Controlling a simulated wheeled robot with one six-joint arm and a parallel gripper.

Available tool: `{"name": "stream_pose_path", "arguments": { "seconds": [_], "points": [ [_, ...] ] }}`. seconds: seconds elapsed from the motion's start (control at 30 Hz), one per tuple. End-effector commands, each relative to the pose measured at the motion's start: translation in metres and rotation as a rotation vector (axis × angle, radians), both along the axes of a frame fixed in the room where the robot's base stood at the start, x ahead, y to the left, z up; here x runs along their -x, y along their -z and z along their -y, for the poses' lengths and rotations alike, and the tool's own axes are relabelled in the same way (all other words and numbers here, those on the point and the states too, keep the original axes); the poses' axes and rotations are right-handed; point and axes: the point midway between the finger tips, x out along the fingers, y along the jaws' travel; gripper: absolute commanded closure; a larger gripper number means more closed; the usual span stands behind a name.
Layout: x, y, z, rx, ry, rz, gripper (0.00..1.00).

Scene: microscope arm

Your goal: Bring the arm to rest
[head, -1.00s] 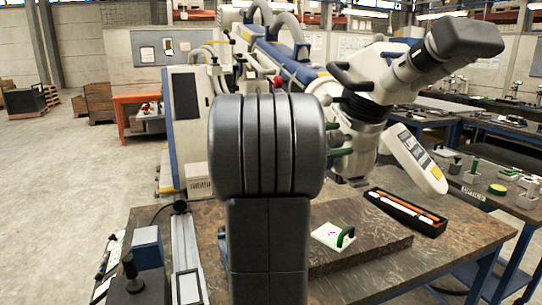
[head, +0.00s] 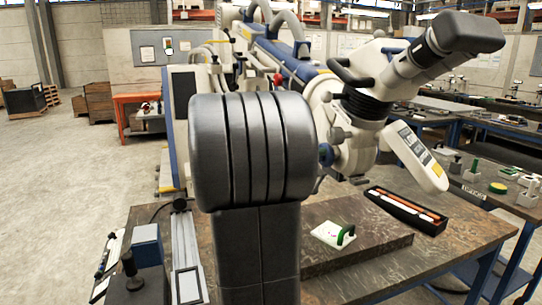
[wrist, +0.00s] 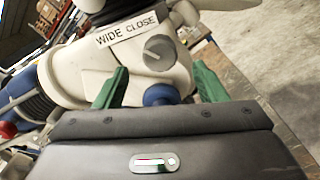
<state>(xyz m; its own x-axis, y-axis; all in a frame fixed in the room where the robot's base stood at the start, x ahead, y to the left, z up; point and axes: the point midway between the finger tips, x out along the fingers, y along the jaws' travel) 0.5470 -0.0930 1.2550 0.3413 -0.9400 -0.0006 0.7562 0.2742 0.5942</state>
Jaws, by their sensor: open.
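My gripper (wrist: 160,72) shows in the wrist view with its two green fingers spread apart and nothing held between them. A blue knob (wrist: 162,95) on the cream microscope body shows between the fingers, beyond them; I cannot tell how far off it is. In the head view my thick dark arm link hides the gripper. The microscope (head: 365,100) stands right of my arm, and its blue knob (head: 326,154) shows just beside the link.
A stone slab (head: 375,238) on the workbench carries a white plate with a green handle (head: 346,235). A black tray (head: 408,208) of coloured sticks lies behind it. A blue box (head: 146,246) stands at the left. Open floor (head: 60,190) lies further left.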

Motion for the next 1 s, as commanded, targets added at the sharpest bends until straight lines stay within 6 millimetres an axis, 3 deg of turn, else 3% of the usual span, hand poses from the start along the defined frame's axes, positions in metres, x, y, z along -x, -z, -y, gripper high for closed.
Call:
{"name": "stream_pose_path", "arguments": {
  "seconds": [0.4,1.0],
  "points": [
    [0.021,0.0,-0.06,-0.001,-0.004,0.001,0.35],
    [-0.012,-0.001,0.037,0.0,0.004,0.001,0.35]
  ]
}}
